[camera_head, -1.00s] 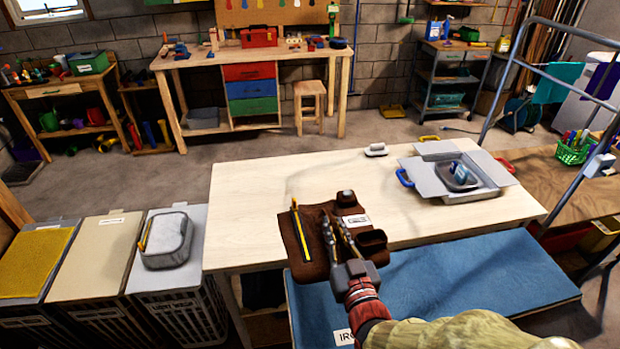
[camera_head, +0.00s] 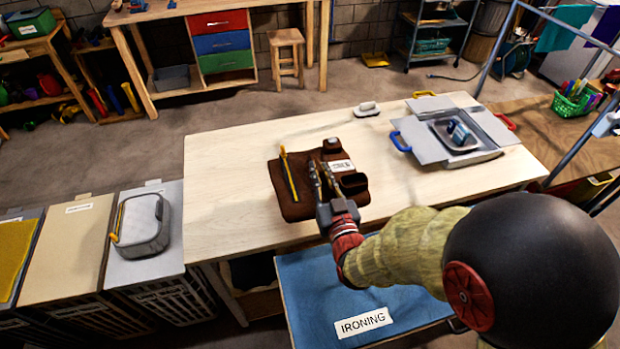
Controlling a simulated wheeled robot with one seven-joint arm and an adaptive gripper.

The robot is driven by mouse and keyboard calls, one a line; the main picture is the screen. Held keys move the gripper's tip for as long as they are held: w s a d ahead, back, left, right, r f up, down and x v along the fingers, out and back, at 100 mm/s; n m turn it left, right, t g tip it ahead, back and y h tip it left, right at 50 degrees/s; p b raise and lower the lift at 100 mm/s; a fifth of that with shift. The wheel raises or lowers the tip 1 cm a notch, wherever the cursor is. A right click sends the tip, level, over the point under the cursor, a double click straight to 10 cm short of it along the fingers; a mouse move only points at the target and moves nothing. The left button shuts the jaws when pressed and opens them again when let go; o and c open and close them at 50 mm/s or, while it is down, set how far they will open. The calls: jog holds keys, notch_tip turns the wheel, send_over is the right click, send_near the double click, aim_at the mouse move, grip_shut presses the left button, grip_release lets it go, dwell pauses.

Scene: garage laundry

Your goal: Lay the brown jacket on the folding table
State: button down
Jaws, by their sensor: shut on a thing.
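The brown jacket (camera_head: 288,197) is a flat, folded dark brown shape with a white label at its upper right and a yellow strip along its left side. It is over the near middle of the pale wooden folding table (camera_head: 225,160), wholly within the tabletop's outline. I cannot tell whether it rests on the top or hangs just above it. My gripper (camera_head: 322,178) reaches in from the near right, its fingers shut on the jacket's middle.
A grey open box (camera_head: 412,155) with blue and red handles stands on the table's right. A small iron-like item (camera_head: 366,110) is at the far edge. A blue ironing board (camera_head: 300,290) is in front, and lidded hampers (camera_head: 65,250) are at left. The table's left part is clear.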

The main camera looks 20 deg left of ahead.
jog(key=shift+w+a+f+b, duration=0.7)
jog(key=shift+w+f, duration=0.4)
jog(key=shift+f, duration=0.55)
jog(key=shift+w+a+f+b, duration=0.65)
jog(key=shift+w+f, duration=0.4)
jog(key=shift+f, duration=0.6)
jog(key=shift+w+a+f+b, duration=0.7)
jog(key=shift+w+f, duration=0.4)
jog(key=shift+f, duration=0.55)
jog(key=shift+d, duration=0.1)
jog(key=shift+f+b, duration=0.6)
jog(key=shift+b, duration=0.15)
jog(key=c, duration=1.8)
grip_release()
jog(key=shift+s, duration=0.1)
jog(key=shift+o, duration=0.2)
jog(key=shift+f, duration=0.1)
